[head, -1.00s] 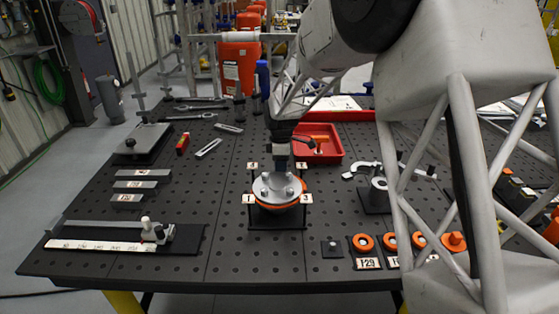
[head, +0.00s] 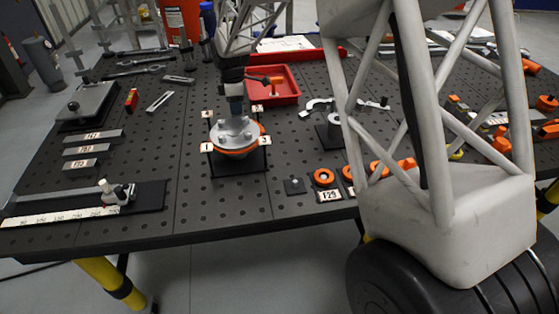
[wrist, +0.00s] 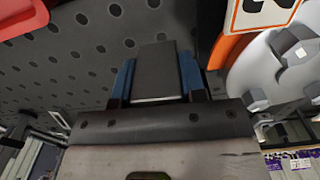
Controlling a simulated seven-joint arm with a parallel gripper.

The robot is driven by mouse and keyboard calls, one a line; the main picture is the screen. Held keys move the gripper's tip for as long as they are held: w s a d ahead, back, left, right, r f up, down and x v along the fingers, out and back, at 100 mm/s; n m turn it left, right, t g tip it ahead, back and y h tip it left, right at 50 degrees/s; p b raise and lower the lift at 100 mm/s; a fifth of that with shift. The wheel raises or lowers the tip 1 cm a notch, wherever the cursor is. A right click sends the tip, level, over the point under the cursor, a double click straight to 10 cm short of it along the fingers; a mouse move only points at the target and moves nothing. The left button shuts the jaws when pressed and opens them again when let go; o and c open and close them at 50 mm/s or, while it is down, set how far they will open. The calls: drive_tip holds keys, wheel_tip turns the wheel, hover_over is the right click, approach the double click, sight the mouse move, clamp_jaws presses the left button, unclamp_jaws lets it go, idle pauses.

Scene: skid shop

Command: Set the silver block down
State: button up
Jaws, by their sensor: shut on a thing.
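My gripper (wrist: 158,80) has blue-sided fingers shut on a flat-faced block (wrist: 157,70), which looks dark grey in this light. In the head view, my gripper (head: 235,98) hangs just behind the silver flange (head: 235,132) with bolts and an orange ring. The held block is hard to make out there. In the wrist view the flange (wrist: 280,70) is to the right of the fingers, with a gap between. The perforated black table top (wrist: 85,60) lies beyond the block; I cannot tell whether the block touches it.
A red tray (head: 285,86) stands behind and right of the flange. Number tags on posts, such as tag 1 (head: 206,148), surround the flange. Labelled grey bars (head: 93,136) lie to the left; orange rings (head: 324,177) sit at front right. Table between bars and flange is clear.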

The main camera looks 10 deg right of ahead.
drive_tip(key=r, duration=0.6)
drive_tip(key=shift+s+d+r, duration=0.15)
drive_tip(key=shift+s+r, duration=0.15)
drive_tip(key=s+d+r+n, duration=0.1)
drive_tip(key=s+d, duration=0.2)
drive_tip(key=s, duration=0.6)
drive_tip(key=s+d+r+n, duration=0.1)
drive_tip(key=s+d, duration=0.3)
drive_tip(key=s, duration=0.6)
drive_tip(key=s+d+r+n, duration=0.1)
drive_tip(key=s+d+r, duration=0.15)
drive_tip(key=s, duration=0.65)
drive_tip(key=s+d+f+n, duration=0.1)
drive_tip(key=s+d+f, duration=0.1)
drive_tip(key=s, duration=0.5)
drive_tip(key=s+d+f+n, duration=0.1)
drive_tip(key=s+d+f, duration=0.1)
drive_tip(key=s, duration=0.6)
wheel_tip(320, 180, down, 6)
drive_tip(key=s, duration=0.1)
drive_tip(key=shift+s+d, duration=0.15)
drive_tip(key=shift+d, duration=0.1)
